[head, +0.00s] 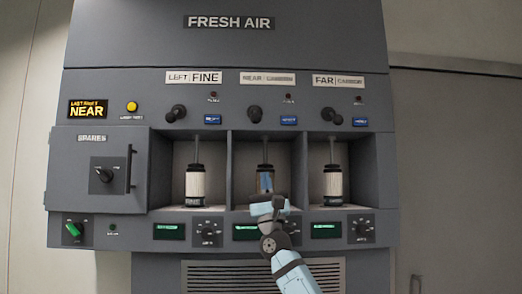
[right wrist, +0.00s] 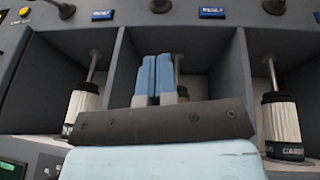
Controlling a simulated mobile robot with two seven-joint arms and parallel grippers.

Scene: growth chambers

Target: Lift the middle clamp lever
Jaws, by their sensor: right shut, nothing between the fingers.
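The middle clamp lever appears to be the black knobbed lever (head: 255,113) on the panel above the middle bay. Its dark end also shows at the top edge of the right wrist view (right wrist: 160,5). My right gripper (head: 266,181) is in front of the middle bay, below that lever and apart from it. Its pale blue fingers (right wrist: 158,78) are together and hold nothing. My left gripper is not in view.
Similar levers stand above the left bay (head: 176,112) and right bay (head: 332,116). White cartridges stand in the left bay (head: 196,184) and right bay (head: 333,182). Upright dividers (head: 229,170) separate the bays. A SPARES door (head: 65,165) with a handle is at left.

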